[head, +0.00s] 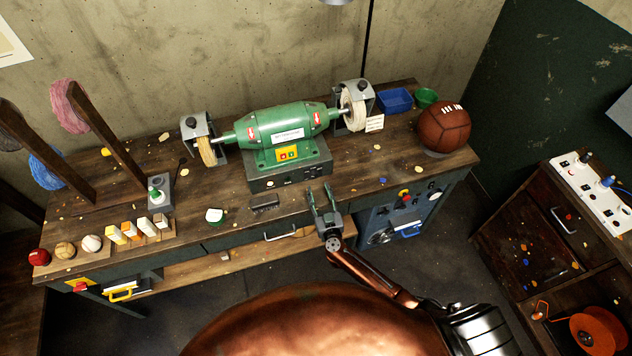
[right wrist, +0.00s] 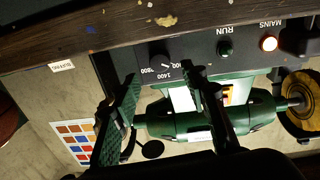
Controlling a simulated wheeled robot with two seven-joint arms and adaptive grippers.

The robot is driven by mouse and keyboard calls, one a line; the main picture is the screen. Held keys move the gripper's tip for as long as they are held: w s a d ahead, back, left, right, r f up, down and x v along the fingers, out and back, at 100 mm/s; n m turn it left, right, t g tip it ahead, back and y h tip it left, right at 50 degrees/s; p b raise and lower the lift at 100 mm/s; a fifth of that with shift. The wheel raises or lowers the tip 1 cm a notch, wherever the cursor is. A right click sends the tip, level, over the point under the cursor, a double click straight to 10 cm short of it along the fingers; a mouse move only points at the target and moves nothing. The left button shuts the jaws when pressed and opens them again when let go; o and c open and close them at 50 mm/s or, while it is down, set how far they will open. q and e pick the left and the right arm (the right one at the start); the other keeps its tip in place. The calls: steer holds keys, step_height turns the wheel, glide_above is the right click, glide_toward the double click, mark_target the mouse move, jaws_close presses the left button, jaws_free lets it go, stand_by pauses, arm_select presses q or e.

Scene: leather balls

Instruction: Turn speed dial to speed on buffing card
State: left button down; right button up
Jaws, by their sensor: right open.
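The green buffing machine (head: 285,130) stands on the bench, on a dark control base (head: 290,178). In the right wrist view, upside down, a dark speed dial (right wrist: 160,58) shows on that base, with numbers such as 1400 and 1800 around it. Its exact setting is hard to read. My right gripper (head: 318,189) is open in front of the base. In the wrist view its fingertips (right wrist: 158,75) lie either side of the dial, with nothing gripped; contact is not visible. A white card (head: 375,123) stands by the right buffing wheel; its speed is unreadable. My left gripper is out of view.
Beside the dial are a green RUN button (right wrist: 225,48) and a lit MAINS lamp (right wrist: 268,43). A dark brush (head: 264,202) lies on the bench left of my gripper. A brown leather ball (head: 444,127) sits at the right end.

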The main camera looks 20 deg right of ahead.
mark_target(315, 176)
steer(key=w+b, duration=0.1)
steer(key=w, duration=0.4)
steer(key=shift+d, duration=0.1)
steer(key=shift+c, duration=0.7)
jaws_close()
